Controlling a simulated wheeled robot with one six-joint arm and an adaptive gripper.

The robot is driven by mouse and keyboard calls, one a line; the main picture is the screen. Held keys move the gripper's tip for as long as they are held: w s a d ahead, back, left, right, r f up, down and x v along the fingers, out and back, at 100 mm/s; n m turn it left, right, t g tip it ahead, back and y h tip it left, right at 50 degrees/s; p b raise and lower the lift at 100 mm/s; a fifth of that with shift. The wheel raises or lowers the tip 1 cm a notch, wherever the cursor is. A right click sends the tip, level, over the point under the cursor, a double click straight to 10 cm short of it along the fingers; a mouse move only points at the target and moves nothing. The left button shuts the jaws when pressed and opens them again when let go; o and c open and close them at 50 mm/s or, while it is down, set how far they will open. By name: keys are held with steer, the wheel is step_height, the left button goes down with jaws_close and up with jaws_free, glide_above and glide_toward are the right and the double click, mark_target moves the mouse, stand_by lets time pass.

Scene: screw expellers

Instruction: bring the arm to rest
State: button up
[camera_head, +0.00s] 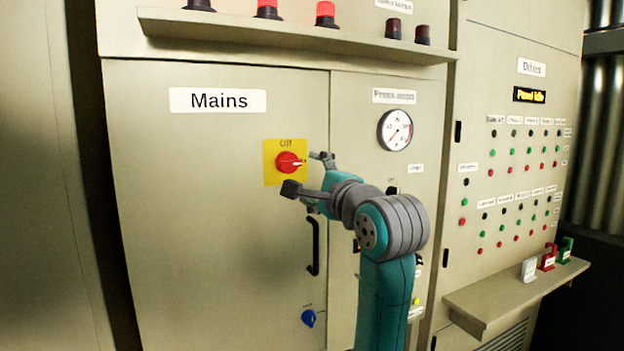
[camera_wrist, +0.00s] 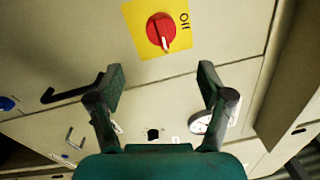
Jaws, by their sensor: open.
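My gripper (camera_head: 306,174) is in front of the Mains cabinet, its two fingers spread apart with nothing between them. In the wrist view the open gripper (camera_wrist: 163,86) shows both fingertips, with bare cabinet panel behind the gap. The red rotary switch (camera_head: 288,162) sits on a yellow plate marked Off, close to my fingertips in the head view. In the wrist view the red switch (camera_wrist: 160,31) lies above and beyond the fingertips, apart from them. My arm (camera_head: 385,235) reaches up from the lower right, bent at the wrist.
The cabinet door has a black handle (camera_head: 314,247) and a blue knob (camera_head: 308,318) below. A shelf (camera_head: 290,32) with several lamps juts out above. A pressure gauge (camera_head: 395,130) is to the right. A lower shelf (camera_head: 510,295) at right holds small padlock-like items.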

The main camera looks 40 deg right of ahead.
stand_by(0.3)
step_height(320, 180, down, 12)
steer(key=w+a+n, duration=0.2)
steer(key=s+a+f+n+y, duration=0.1)
steer(key=s+a+f+n, duration=0.2)
steer(key=f, duration=0.6)
steer(key=s+a+f+n+g, duration=0.15)
steer(key=a+f, duration=0.25)
steer(key=f, duration=0.6)
steer(key=s+a+f+n+y, duration=0.1)
steer(key=s+a+f+n, duration=0.25)
steer(key=f, duration=0.55)
steer(key=s+a+f+n+y, duration=0.1)
steer(key=s+a+f+n, duration=0.25)
steer(key=s+f, duration=0.4)
steer(key=s+a+f+n+y, duration=0.1)
steer(key=s+a+f+n, duration=0.3)
steer(key=s, duration=0.6)
steer(key=s+a+n+g, duration=0.1)
steer(key=s+n, duration=0.2)
steer(key=s, duration=0.7)
steer(key=s+a+n+g+y, duration=0.1)
steer(key=s+a+n, duration=0.1)
steer(key=s, duration=0.7)
steer(key=shift+s+f+n, duration=0.35)
steer(key=shift+s+n, duration=0.05)
steer(key=shift+n, duration=0.15)
steer(key=shift+a, duration=0.1)
